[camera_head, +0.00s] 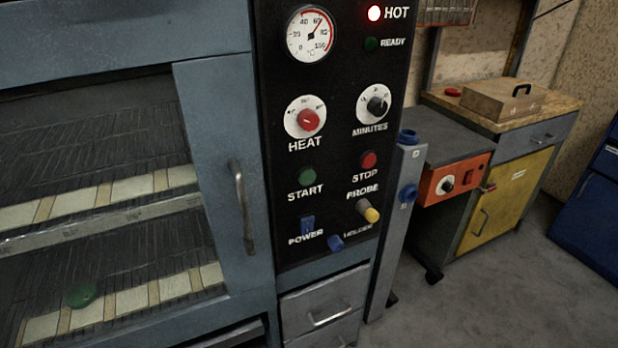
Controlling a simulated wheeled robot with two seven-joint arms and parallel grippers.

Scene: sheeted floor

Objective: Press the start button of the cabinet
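The cabinet (222,120) is blue-grey and fills the left and middle of the head view. Its black control panel (335,150) faces me. The green start button (307,175) sits on the panel above the label START. The red stop button (369,160) is to its right. Above are the red heat knob (308,120) and the black minutes knob (377,106). Below are a blue power switch (307,224) and a yellow-tipped probe plug (368,211). The red HOT lamp (374,13) is bright and the READY lamp (372,44) is dark green. Neither gripper shows.
A vertical door handle (243,205) juts out left of the panel. Drawers (325,305) are below it. A cart with an orange control box (454,179) and a yellow-doored workbench (505,200) stand to the right. Grey floor (480,305) is clear at the lower right.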

